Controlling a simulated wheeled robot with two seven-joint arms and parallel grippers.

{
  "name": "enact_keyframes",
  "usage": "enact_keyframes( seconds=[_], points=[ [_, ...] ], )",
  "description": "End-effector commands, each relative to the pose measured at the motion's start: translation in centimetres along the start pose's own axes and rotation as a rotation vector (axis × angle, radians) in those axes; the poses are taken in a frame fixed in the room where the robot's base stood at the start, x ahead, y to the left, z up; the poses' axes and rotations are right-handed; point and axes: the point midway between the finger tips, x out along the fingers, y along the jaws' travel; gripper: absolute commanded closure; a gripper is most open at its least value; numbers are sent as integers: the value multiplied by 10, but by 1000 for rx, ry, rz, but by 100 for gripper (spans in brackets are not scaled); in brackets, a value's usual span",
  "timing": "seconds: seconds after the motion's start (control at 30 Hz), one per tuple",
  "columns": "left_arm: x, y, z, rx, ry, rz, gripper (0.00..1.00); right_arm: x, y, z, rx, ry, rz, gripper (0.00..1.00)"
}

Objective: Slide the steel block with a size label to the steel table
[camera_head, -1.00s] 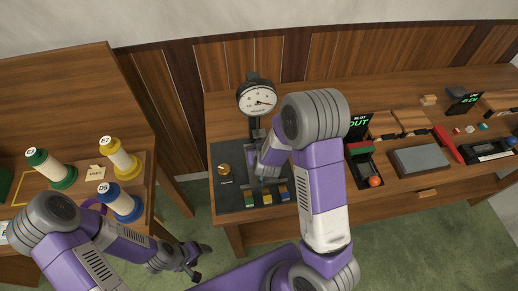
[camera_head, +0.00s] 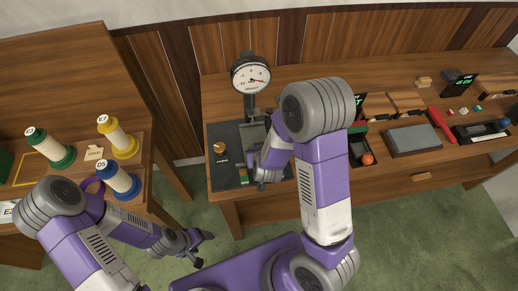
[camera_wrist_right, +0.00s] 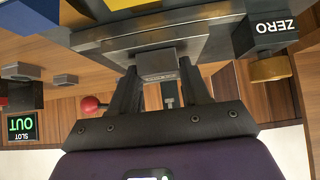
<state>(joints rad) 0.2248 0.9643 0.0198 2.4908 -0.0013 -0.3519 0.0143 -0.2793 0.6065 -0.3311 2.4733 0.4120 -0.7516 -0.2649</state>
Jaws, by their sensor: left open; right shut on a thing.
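My right gripper (camera_wrist_right: 160,95) is shut on a small grey steel block (camera_wrist_right: 159,76) with a tiny label on its face. In the right wrist view the block is at the edge of a wider grey steel table (camera_wrist_right: 215,38); I cannot tell whether they touch. In the head view my right gripper (camera_head: 262,184) is over the front part of the dark mat, below the dial gauge (camera_head: 251,75), and my arm hides the block. My left gripper (camera_head: 197,250) is open and empty, low over the floor between the desks.
A brass knob (camera_head: 219,147) is on the mat; the wrist view shows one beside a ZERO label (camera_wrist_right: 277,28). A tray with a red ball (camera_head: 367,159) and a grey slab (camera_head: 413,140) lie to the right.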

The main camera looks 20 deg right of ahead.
Motion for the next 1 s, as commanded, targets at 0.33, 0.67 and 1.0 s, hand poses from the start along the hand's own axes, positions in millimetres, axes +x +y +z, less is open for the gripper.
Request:
enact_keyframes(
  seconds=[0.33,0.67,1.0],
  points=[
    [0,0,0,0,0,0,29,0,0,0,0,1,-1,43],
    [0,0,0,0,0,0,29,0,0,0,0,1,0,24],
    [-10,4,0,0,0,0,29,-30,0,-2,-1,0,0,24]
  ],
)
